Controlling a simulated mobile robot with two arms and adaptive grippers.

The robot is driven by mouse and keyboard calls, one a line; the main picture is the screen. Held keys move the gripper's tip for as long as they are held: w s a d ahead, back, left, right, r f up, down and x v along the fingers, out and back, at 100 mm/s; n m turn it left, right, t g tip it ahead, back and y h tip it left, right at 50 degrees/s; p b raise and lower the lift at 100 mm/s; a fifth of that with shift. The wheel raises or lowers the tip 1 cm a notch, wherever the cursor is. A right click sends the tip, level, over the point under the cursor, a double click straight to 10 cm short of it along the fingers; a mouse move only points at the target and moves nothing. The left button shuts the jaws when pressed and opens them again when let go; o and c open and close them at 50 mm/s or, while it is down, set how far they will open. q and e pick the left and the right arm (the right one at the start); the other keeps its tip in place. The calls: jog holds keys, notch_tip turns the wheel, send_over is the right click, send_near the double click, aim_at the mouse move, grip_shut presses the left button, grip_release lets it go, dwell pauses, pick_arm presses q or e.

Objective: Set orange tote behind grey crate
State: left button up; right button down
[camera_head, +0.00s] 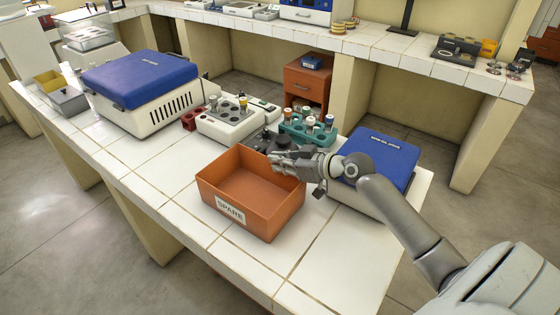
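The orange tote (228,192) is an open, empty-looking box with a "SPARE" label on its front. It stands upright on the white tiled bench at centre. My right gripper (283,163) is at the tote's far right corner, over or against its rim. The fingers are small and seen from the side, so I cannot tell whether they grip the wall. A small grey open crate (70,102) stands at the bench's left end, far from the tote. My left gripper is not in view.
A yellow bin (47,80) is beside the grey crate. A large blue-lidded device (140,80), a white tube block (230,120), a teal tube rack (308,130) and another blue-lidded device (381,158) line the bench. Bare tiles (140,160) lie along the front.

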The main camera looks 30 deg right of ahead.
jog(key=shift+f, duration=0.15)
jog(key=c, duration=1.6)
grip_release()
jog(key=shift+c, duration=0.2)
